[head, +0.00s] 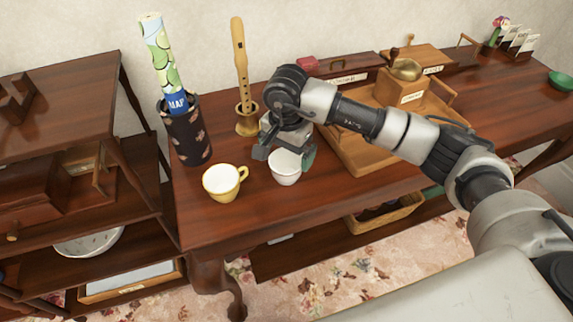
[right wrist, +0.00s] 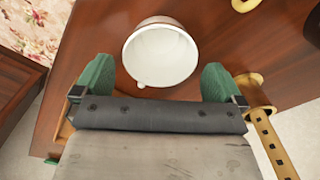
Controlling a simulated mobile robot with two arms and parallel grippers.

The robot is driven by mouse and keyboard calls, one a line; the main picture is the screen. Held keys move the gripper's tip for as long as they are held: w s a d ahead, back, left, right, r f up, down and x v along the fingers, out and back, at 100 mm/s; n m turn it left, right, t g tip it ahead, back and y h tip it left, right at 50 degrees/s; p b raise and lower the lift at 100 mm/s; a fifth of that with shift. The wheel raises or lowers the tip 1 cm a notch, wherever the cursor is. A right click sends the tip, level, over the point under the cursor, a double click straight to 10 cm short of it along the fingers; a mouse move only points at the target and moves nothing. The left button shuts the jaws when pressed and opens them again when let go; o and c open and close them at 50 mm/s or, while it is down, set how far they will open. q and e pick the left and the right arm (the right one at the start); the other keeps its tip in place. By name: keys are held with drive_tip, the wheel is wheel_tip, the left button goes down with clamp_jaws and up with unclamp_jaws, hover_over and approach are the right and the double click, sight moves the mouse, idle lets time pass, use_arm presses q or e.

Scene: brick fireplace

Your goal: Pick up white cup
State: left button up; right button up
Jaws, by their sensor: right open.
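The white cup (head: 285,168) stands upright on the dark wooden table (head: 330,200), near its front edge. In the right wrist view the cup (right wrist: 160,52) shows its round open rim, with a small bump on the rim's near side. My right gripper (head: 287,155) is just above and behind the cup in the head view. In the right wrist view its two green fingers (right wrist: 158,80) are wide apart, with the cup between and slightly beyond them. No contact with the cup is clear. My left gripper is not in view.
A yellow cup (head: 223,182) stands left of the white cup. Behind are a dark vase (head: 186,130) holding a rolled map (head: 161,60), and a recorder (head: 240,65) in a brass holder (head: 246,120). A wooden tray (head: 345,160) with a coffee grinder (head: 405,90) is at right.

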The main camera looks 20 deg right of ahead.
sight(286, 160)
wheel_tip(286, 160, down, 4)
drive_tip(key=shift+r, duration=0.25)
drive_tip(key=shift+f, duration=0.15)
drive_tip(key=shift+c, duration=1)
drive_tip(key=c, duration=0.5)
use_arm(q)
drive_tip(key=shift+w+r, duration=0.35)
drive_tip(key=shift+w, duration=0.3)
use_arm(e)
drive_tip(key=shift+c, duration=0.3)
